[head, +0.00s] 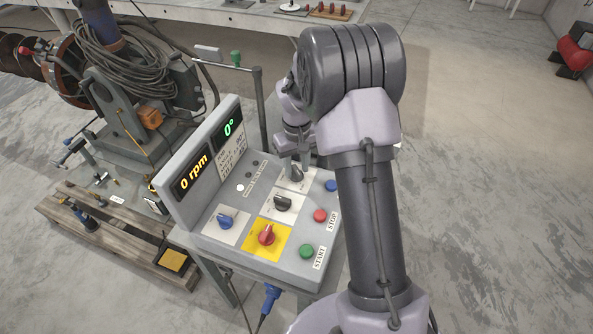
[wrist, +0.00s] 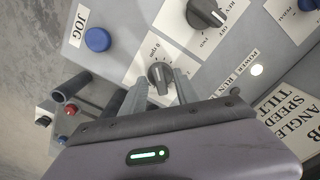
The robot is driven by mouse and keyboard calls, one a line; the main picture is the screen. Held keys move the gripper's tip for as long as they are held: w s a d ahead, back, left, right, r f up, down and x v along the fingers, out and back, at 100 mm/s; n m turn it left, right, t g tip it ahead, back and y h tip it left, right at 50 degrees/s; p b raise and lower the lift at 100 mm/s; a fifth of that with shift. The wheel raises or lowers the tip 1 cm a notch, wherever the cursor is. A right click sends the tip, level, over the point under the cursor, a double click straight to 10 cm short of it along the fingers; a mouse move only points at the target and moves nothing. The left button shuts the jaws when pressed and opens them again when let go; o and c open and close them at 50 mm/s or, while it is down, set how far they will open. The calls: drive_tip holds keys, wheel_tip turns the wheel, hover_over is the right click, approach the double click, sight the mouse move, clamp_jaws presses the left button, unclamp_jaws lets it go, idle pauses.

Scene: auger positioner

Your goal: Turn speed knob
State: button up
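The speed knob is a small dark grey knob (head: 297,175) on a white plate at the far end of the grey control panel (head: 212,247). In the wrist view the knob (wrist: 160,77) has an "rpm" label beside it. My gripper (head: 295,160) points down over this knob. In the wrist view my gripper (wrist: 161,80) is open, with one finger on each side of the knob. Small gaps seem to show between fingers and knob; contact is not clear. The display (head: 193,177) reads 0 rpm, and the second display (head: 229,127) reads 0°.
Nearby are a black REV/OFF/FWD knob (wrist: 206,14), the blue JOG button (wrist: 97,39), a red stop button (head: 320,215), a green start button (head: 306,251), a red knob (head: 266,235) and a blue knob (head: 226,221). A post (head: 259,105) stands behind the panel.

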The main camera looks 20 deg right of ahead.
drive_tip(key=shift+f, duration=0.1)
clamp_jaws()
